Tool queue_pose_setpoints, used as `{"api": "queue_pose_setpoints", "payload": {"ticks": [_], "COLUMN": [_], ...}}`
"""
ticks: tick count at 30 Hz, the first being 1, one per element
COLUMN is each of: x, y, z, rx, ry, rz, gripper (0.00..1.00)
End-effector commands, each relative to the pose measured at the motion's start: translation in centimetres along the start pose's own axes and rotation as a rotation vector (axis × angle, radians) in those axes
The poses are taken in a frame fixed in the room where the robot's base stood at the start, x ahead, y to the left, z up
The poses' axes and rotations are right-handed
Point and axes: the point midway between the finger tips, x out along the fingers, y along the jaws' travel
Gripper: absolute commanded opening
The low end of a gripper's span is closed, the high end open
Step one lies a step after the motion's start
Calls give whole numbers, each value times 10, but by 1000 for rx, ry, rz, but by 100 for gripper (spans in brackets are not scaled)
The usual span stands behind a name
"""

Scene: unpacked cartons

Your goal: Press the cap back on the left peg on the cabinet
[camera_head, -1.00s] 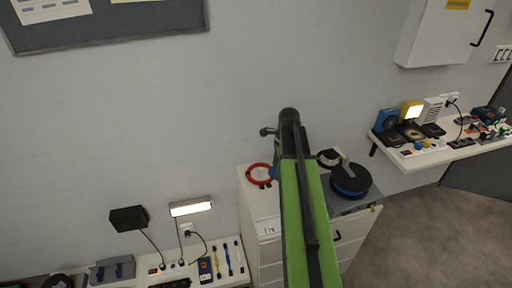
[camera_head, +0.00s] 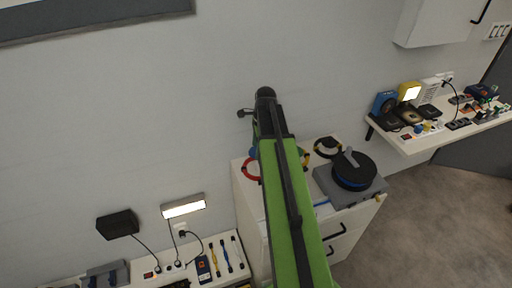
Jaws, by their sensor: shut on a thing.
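The white cabinet (camera_head: 249,205) stands against the wall below my green arm, with drawers on its front. A red ring (camera_head: 250,170) lies on the left of its top, partly behind the arm. A black and yellow ring (camera_head: 327,147) lies farther right at the back. A small blue bit (camera_head: 253,152) shows beside the arm above the red ring; I cannot tell what it is. My arm covers the middle of the cabinet top. I cannot make out the left peg or its cap. My gripper is hidden behind my arm.
A grey device with a black disc (camera_head: 354,171) sits on the cabinet's right side. A shelf (camera_head: 430,139) at right holds several small items. A bench (camera_head: 140,268) at lower left holds tools, under a lit lamp (camera_head: 184,207). The wall above the cabinet is clear.

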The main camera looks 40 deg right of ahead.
Motion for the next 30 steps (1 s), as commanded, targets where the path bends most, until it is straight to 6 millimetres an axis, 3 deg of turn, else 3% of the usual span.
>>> {"api": "queue_pose_setpoints", "payload": {"ticks": [3, 10, 30], "x": [20, 42, 43], "y": [0, 0, 0], "z": [-2, -4, -2], "rx": [0, -1, -19], "ry": [0, 0, 2], "rz": [0, 0, -16], "gripper": [19, 19, 19]}}
